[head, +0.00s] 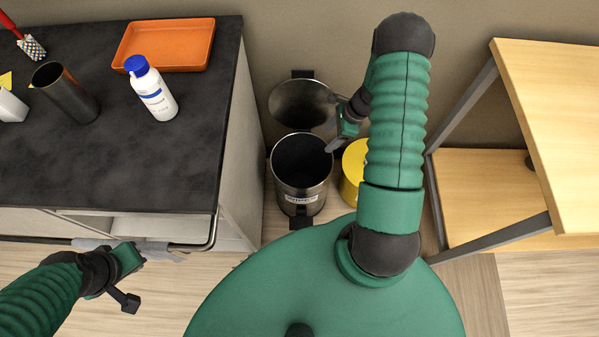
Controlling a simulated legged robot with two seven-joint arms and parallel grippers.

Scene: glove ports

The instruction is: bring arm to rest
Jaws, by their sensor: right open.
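My right arm reaches up and away from my green body. Its gripper (334,122) hangs above the far right side of the open metal bin, its fingers spread apart and nothing between them. My left arm comes in at the lower left. Its gripper (138,272) is low beside the front rail of the dark counter; its fingertips are hard to make out against the grey cloth-like shape there, so I cannot tell how they stand.
The metal bin (300,200) stands with its lid (289,101) raised. A yellow container (352,172) is partly behind my right arm. The dark counter (150,185) carries a bottle (153,92), an orange tray (168,65) and a dark cup (66,92). A wooden table (555,100) stands at right.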

